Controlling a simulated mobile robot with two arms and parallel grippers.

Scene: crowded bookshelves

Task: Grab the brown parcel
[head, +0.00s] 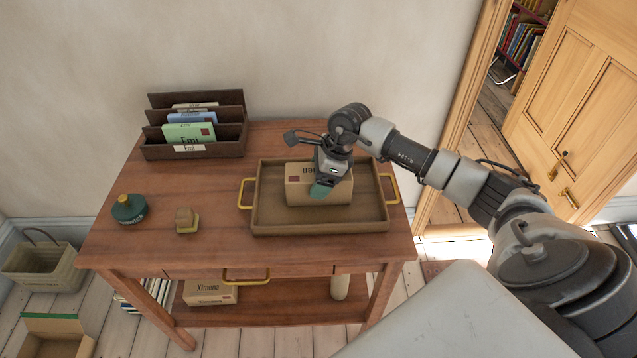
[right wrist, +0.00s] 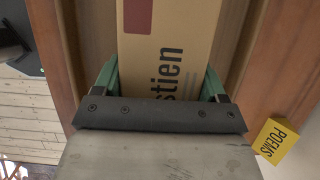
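The brown parcel (head: 300,190) is a cardboard box with dark lettering and a red mark, in a wooden tray on the table. My right gripper (head: 322,184) reaches down over it, with a green finger against its front face. In the right wrist view, the parcel (right wrist: 168,50) fills the space between the two green fingers of my right gripper (right wrist: 161,75). No clear gap shows at either side, but I cannot tell whether the fingers grip it. The far finger is hidden in the head view. My left gripper is not in view.
The wooden tray (head: 258,220) has raised walls and brass handles around the parcel. A dark letter rack (head: 192,153) stands at the back left. A green round object (head: 129,208) and a small stamp-like block (head: 187,220) stand left of the tray, with bare tabletop between.

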